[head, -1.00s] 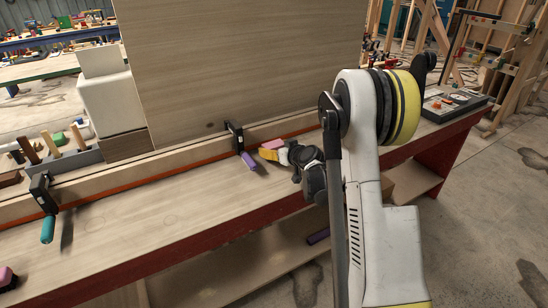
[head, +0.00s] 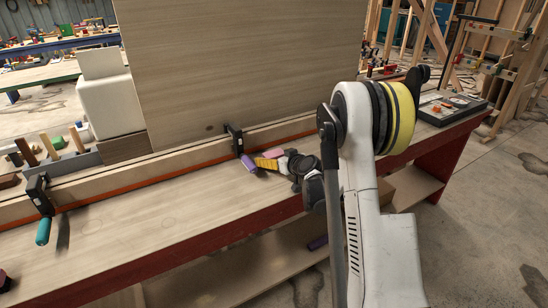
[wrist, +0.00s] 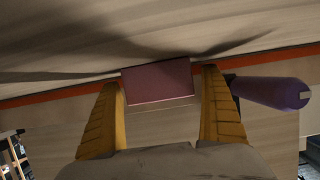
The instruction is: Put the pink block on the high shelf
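The pink block (wrist: 157,82) lies between the two yellow fingers of my gripper (wrist: 160,92) in the wrist view. The left finger meets its side; at the right finger only a thin dark gap shows, so contact there is unclear. In the head view the pink block (head: 273,153) shows just behind the yellow finger of my gripper (head: 266,163), over the back of the workbench (head: 150,210). Its underside is hidden, so I cannot tell whether it touches the bench. I cannot tell which surface is the high shelf.
A black clamp with a purple handle (head: 248,163) is close to the left of my gripper; the handle also shows at right in the wrist view (wrist: 270,92). A teal-handled clamp (head: 43,231) is farther left. A tall wooden panel (head: 240,70) stands behind. The bench front is clear.

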